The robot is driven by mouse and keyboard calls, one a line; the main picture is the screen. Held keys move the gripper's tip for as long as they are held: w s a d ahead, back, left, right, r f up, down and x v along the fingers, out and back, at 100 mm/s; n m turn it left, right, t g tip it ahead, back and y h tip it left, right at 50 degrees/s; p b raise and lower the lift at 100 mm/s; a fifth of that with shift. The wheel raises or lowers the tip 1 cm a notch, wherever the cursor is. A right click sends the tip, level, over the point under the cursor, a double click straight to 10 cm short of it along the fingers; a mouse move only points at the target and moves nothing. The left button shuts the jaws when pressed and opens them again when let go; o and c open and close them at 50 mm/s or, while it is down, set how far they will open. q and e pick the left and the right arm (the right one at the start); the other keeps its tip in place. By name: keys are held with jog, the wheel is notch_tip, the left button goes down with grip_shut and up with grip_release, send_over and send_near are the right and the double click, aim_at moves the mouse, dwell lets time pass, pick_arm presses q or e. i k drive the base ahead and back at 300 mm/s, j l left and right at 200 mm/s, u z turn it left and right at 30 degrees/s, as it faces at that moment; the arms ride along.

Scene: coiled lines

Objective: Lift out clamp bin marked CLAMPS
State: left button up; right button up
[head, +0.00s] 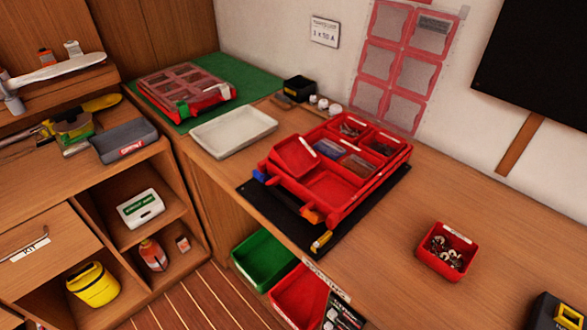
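A small red bin (431,262) stands upright on the wooden bench at right, apart from the case. It holds several shiny metal pieces that look like clamps. It has a white label on its far rim, too small to read. An open red case (378,192) lies on a black mat (250,199) in the middle of the bench. Several red bins sit in it, some with small parts. One bin (296,156) at its left is tilted and looks empty; a near compartment (328,188) also looks empty. I cannot read CLAMPS anywhere. Neither gripper is in view.
A pale tray (233,131) lies left of the case. A closed red organizer (187,88) rests on a green mat (243,76). Green (262,260) and red bins (296,296) are below the bench edge. A black and yellow object (560,312) is at bottom right. Bench is clear around the small bin.

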aim_at(292, 155)
jog(key=i+j, duration=0.35)
jog(key=j, duration=0.15)
jog(key=i+j, duration=0.35)
jog(key=j, duration=0.15)
jog(key=z, duration=0.05)
